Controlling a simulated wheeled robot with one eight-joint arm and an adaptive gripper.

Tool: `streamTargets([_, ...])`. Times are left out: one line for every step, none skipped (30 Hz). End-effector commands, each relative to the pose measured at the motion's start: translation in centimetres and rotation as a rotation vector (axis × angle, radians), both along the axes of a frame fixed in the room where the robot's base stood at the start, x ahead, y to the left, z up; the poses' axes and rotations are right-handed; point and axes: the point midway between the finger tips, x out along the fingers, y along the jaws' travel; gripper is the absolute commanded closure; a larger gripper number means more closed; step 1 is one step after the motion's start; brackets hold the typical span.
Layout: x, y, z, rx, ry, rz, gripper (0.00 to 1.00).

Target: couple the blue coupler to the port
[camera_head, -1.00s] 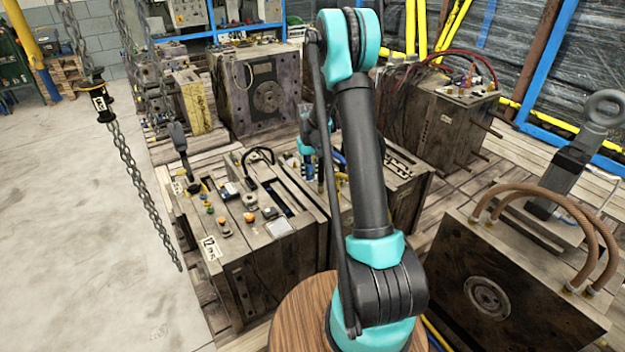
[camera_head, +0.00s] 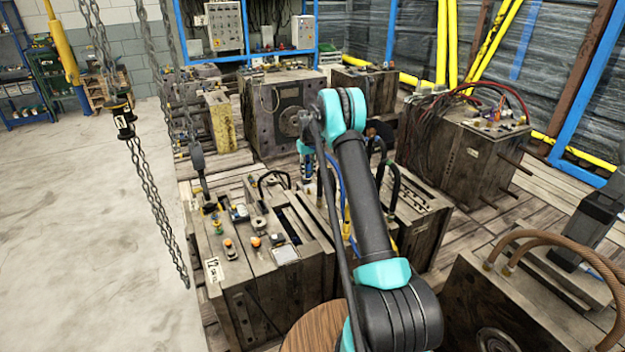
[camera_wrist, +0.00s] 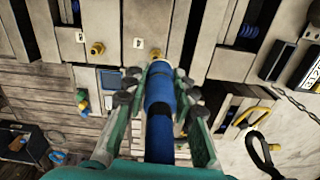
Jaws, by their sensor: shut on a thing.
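In the wrist view my gripper (camera_wrist: 160,92) is shut on the blue coupler (camera_wrist: 159,90), a blue cylinder with a blue hose trailing toward the camera. The coupler points at a pale mould face. A brass port (camera_wrist: 154,54) shows just beyond its front end, beside a small white label; the coupler partly covers the area, and I cannot tell whether they touch. A second brass port (camera_wrist: 97,48) stands free to the left with its own label.
In the wrist view yellow-handled tools (camera_wrist: 252,118) and a black cable loop (camera_wrist: 262,150) lie at right. In the head view chains (camera_head: 150,185) hang at left, and a block with brown hoses (camera_head: 540,300) stands at right. Open floor (camera_head: 80,220) lies at far left.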

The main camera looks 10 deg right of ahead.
Motion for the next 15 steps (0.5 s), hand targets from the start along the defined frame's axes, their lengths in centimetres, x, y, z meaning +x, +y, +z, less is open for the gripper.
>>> streamTargets([0.5, 0.2, 0.0, 0.000, 0.000, 0.005, 1.00])
streamTargets([0.7, 0.2, 0.0, 0.000, 0.000, 0.007, 1.00])
streamTargets([0.9, 0.2, 0.0, 0.000, 0.000, 0.009, 1.00])
streamTargets([1.0, 0.3, -0.1, 0.000, 0.000, 0.010, 1.00])
streamTargets([1.0, 0.3, -0.1, 0.000, 0.000, 0.011, 1.00])
streamTargets([1.1, 0.3, -0.2, 0.000, 0.000, 0.012, 1.00])
streamTargets([1.1, 0.3, -0.2, 0.000, 0.000, 0.012, 1.00])
streamTargets([1.1, 0.3, -0.3, 0.000, 0.000, 0.012, 1.00])
streamTargets([1.0, 0.3, -0.5, 0.000, 0.000, 0.012, 1.00])
streamTargets([1.0, 0.3, -0.6, 0.000, 0.000, 0.012, 1.00])
streamTargets([1.0, 0.3, -0.8, 0.000, 0.000, 0.012, 1.00])
streamTargets([1.0, 0.3, -1.0, 0.000, 0.000, 0.012, 1.00])
streamTargets([1.0, 0.2, -1.2, 0.000, 0.000, 0.011, 1.00])
streamTargets([1.0, 0.2, -1.5, 0.000, 0.000, 0.011, 1.00])
streamTargets([1.0, 0.2, -1.8, 0.000, 0.000, 0.011, 1.00])
